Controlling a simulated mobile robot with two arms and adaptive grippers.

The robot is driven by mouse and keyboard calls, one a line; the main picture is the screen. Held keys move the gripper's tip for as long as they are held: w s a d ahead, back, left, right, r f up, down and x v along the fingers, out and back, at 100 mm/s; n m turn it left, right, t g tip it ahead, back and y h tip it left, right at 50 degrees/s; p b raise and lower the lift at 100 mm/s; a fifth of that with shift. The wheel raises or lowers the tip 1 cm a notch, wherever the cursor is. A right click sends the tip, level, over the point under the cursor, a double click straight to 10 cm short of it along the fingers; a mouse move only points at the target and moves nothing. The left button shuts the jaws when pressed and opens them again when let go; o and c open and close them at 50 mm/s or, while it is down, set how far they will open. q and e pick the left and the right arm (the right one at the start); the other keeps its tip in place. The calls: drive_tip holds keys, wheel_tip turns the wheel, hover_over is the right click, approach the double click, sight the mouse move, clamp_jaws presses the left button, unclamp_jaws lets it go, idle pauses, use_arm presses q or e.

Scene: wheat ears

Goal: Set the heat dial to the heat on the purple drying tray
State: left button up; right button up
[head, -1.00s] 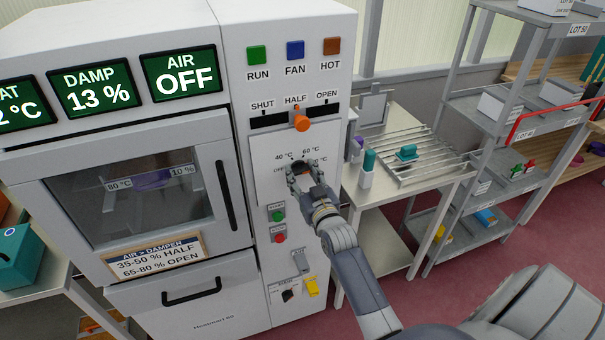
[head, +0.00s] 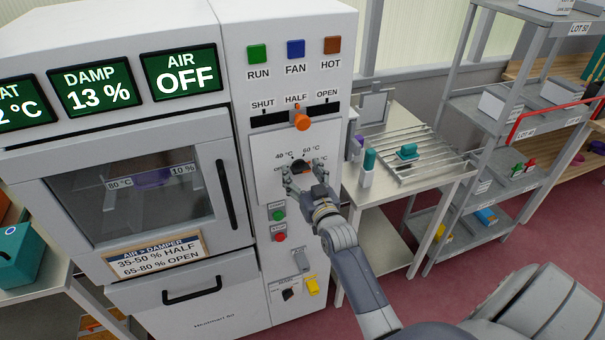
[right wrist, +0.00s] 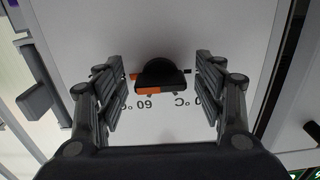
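The heat dial (head: 300,166) is a dark knob on the cabinet's right panel, with OFF, 40 °C and 60 °C visible around it. In the right wrist view the dial (right wrist: 163,72) shows an orange stripe on its left half; that view is upside down. My right gripper (head: 304,176) is open, one finger on each side of the dial with visible gaps. It partly hides the right-hand label. The purple drying tray (head: 152,179) is behind the cabinet window, with tags reading 80 °C and 10 %. My left gripper is not in view.
Above the dial is the orange damper lever (head: 302,122) at HALF. Green (head: 279,215) and red (head: 280,237) buttons are just below. Displays read DAMP 13 % and AIR OFF. A side table (head: 400,200) with a rack stands to the right.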

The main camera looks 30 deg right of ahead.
drive_tip(key=v, duration=1.2)
drive_tip(key=shift+f, duration=0.1)
drive_tip(key=s+a+f+n+g+y+b, duration=0.1)
drive_tip(key=s+a+f+g+b, duration=0.2)
drive_tip(key=f, duration=1.2)
drive_tip(key=s+a+f+n+g+y+b, duration=0.15)
drive_tip(key=s+a+f, duration=0.3)
drive_tip(key=f, duration=0.95)
drive_tip(key=s+a+f+g+y+b, duration=0.2)
drive_tip(key=s+a+f+g+b, duration=0.15)
drive_tip(key=f, duration=1.15)
drive_tip(key=s+f+n+g+b, duration=0.1)
drive_tip(key=s+f+g, duration=0.3)
drive_tip(key=s+f, duration=0.7)
drive_tip(key=s+f+n+g+b, duration=0.2)
drive_tip(key=s+f, duration=0.9)
drive_tip(key=s, duration=0.8)
drive_tip(key=shift+s+a+g+b, duration=0.2)
drive_tip(key=shift+s+g+b, duration=0.2)
drive_tip(key=shift+g+b, duration=0.55)
drive_tip(key=shift+f+g, duration=0.15)
drive_tip(key=shift+g, duration=0.1)
